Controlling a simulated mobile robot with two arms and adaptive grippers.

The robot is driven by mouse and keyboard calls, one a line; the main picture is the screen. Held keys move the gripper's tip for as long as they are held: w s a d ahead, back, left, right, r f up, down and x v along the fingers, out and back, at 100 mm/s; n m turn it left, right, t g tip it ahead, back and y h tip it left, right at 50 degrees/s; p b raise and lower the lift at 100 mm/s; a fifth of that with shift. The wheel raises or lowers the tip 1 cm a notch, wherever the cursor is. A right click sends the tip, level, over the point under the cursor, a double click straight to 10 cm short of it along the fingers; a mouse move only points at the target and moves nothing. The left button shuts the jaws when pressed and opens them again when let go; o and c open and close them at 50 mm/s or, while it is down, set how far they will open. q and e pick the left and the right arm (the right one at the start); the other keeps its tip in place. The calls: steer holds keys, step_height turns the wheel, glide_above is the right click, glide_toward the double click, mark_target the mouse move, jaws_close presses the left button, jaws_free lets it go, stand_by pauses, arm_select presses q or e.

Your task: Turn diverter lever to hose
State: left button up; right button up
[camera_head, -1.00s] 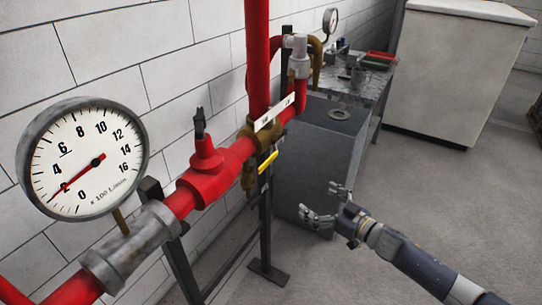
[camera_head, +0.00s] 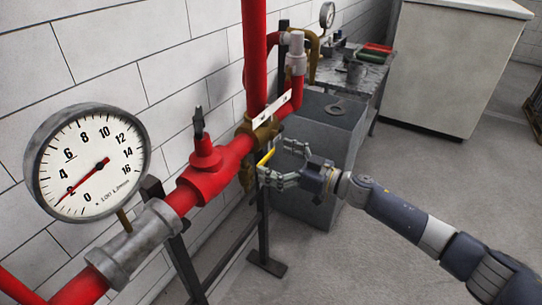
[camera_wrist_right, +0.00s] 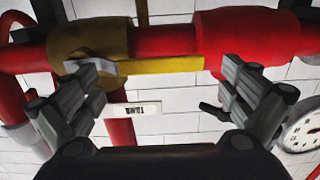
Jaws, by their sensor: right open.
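The yellow diverter lever (camera_head: 266,157) sits on the brass valve body (camera_head: 247,170) in the red pipe. In the right wrist view the lever (camera_wrist_right: 160,66) runs sideways from the brass body (camera_wrist_right: 90,42) along the red pipe, across the space in front of the fingers. My right gripper (camera_head: 275,162) is open, with its fingers at the lever; in the wrist view its fingers (camera_wrist_right: 165,95) are spread wide with nothing gripped. I cannot tell whether a finger touches the lever. White label plates (camera_head: 272,109) are above the valve. My left gripper is not in view.
A large dial gauge (camera_head: 88,162) stands at the left on the grey pipe fitting (camera_head: 133,243). A red branch fitting (camera_head: 205,160) and black stand posts are close to the valve. A grey box (camera_head: 318,165) is just behind my right gripper.

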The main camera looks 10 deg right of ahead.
steer(key=shift+w+a, duration=0.35)
steer(key=shift+a, duration=0.1)
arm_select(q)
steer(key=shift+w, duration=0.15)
